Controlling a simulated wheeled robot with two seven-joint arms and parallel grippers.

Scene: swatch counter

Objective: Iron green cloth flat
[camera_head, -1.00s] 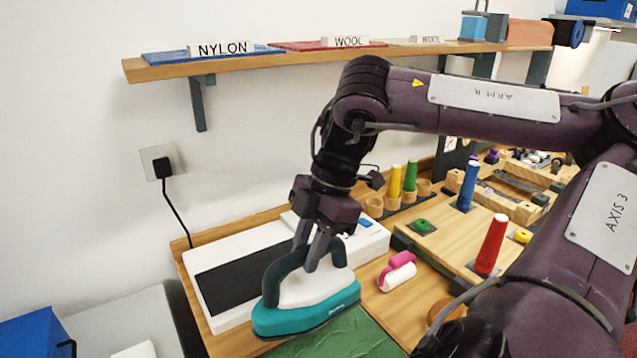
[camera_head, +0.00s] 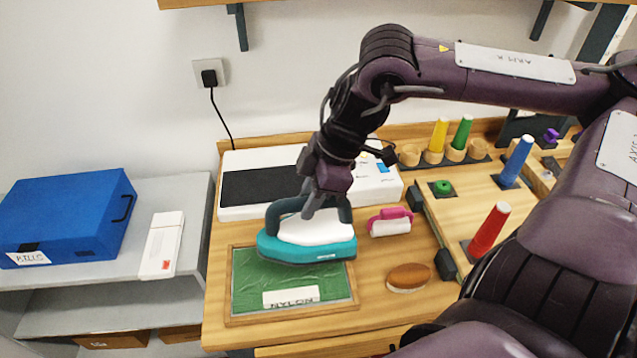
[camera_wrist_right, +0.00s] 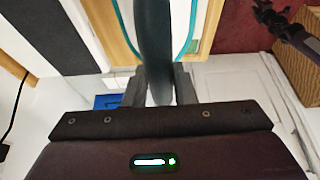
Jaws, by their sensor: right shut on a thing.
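The green cloth (camera_head: 250,286) lies in a wooden-framed board at the front of the counter, with creases on its surface. A white label (camera_head: 290,297) lies on its near part, its lettering upside down. My right gripper (camera_head: 311,208) is shut on the dark handle of the teal and white iron (camera_head: 305,249). The iron is level over the far part of the cloth and hides it there; I cannot tell whether its sole touches. In the right wrist view the handle (camera_wrist_right: 155,45) stands between the fingers. My left gripper is not clearly seen.
Behind the iron is a white station (camera_head: 350,190) with a black pad. A pink-and-white roller (camera_head: 390,223) and a brown oval brush (camera_head: 408,277) lie right of the board. Coloured cones, including a red one (camera_head: 489,231), stand further right. A blue case (camera_head: 70,215) is on the grey shelf at left.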

